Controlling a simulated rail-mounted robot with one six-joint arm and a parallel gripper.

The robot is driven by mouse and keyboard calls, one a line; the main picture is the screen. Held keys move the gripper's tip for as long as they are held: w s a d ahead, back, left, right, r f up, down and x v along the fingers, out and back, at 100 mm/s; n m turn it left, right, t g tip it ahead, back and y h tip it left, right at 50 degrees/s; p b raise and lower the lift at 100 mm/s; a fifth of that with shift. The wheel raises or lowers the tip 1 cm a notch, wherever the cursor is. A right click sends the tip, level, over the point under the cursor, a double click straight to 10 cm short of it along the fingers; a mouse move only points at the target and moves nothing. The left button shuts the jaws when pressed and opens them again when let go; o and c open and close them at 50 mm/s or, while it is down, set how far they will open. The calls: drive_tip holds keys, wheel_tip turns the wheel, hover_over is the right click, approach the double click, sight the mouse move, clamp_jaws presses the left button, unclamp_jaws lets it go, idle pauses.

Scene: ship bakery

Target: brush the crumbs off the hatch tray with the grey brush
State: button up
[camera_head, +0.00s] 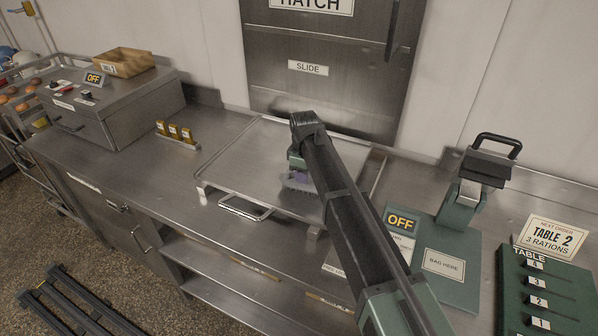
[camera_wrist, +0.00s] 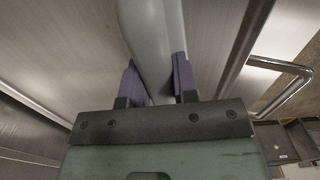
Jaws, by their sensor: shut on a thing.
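The hatch tray (camera_head: 245,150) is a wide, shallow metal tray on the counter below the hatch, with a bar handle at its front edge. My gripper (camera_wrist: 156,70) is shut on the pale grey handle of the brush (camera_wrist: 150,25), with a purple finger on each side. In the head view, the lower part of the brush (camera_head: 299,185) shows over the right half of the tray, close to its surface. I cannot tell whether it touches. My arm hides part of the tray's right side. No crumbs can be made out in either view.
A closed hatch (camera_head: 320,68) stands behind the tray. A green bagging device (camera_head: 455,235) and a table-number board (camera_head: 548,295) lie to the right.

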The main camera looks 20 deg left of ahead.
wheel_tip(320, 180, up, 6)
drive_tip(key=p, duration=0.6)
wheel_tip(320, 180, up, 3)
drive_tip(key=p, duration=0.3)
drive_tip(key=shift+r, duration=0.1)
